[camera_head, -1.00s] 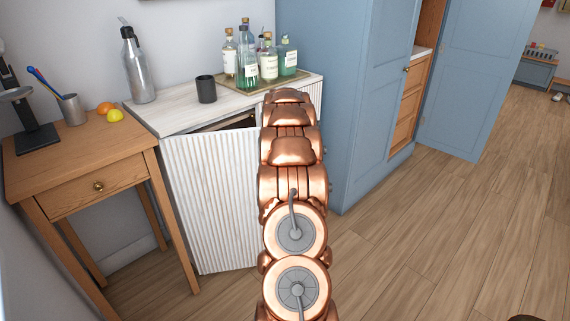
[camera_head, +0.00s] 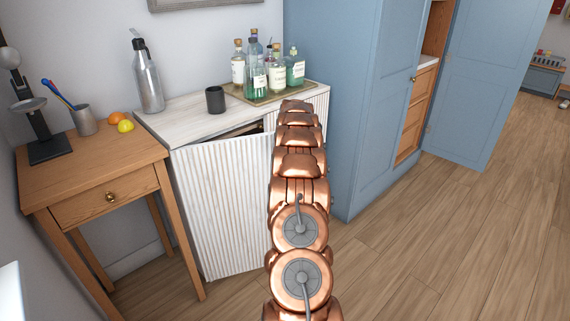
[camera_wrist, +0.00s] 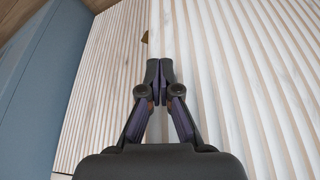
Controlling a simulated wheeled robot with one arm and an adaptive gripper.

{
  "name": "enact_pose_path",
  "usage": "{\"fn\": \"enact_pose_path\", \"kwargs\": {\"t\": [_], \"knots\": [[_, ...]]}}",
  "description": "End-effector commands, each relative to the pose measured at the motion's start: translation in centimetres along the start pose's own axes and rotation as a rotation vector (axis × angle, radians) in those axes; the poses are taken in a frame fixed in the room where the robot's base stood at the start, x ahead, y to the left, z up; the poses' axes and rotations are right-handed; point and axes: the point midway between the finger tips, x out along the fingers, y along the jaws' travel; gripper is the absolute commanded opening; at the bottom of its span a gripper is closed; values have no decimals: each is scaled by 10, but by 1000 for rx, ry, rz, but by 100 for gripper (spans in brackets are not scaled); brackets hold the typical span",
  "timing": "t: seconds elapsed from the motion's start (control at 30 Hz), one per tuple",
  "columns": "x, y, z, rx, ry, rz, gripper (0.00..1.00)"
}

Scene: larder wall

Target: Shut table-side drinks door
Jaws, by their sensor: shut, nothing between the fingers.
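The table-side drinks door (camera_head: 222,205) is the white fluted left door of the low drinks cabinet. It stands ajar, with a dark gap along its top edge under the counter. In the head view my copper arm hides its right edge and my gripper. In the wrist view my gripper (camera_wrist: 160,72) is shut and empty, its fingertips in front of the table-side door (camera_wrist: 235,80) near its free edge. I cannot tell whether they touch it. The other fluted door (camera_wrist: 112,80) shows to the left there.
A wooden side table (camera_head: 95,170) stands at the left. A flask (camera_head: 148,78), dark cup (camera_head: 215,99) and tray of bottles (camera_head: 268,92) stand on the cabinet. A blue larder (camera_head: 350,110) stands close on the right, with an open door (camera_head: 485,80). The floor at right is clear.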

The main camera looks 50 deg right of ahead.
Motion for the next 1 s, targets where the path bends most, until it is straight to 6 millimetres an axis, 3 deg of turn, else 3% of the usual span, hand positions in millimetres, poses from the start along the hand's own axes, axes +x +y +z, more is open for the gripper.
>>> {"fn": "enact_pose_path", "kwargs": {"t": [1.0], "knots": [[9,1,-26,-77,0,-32,0]]}}
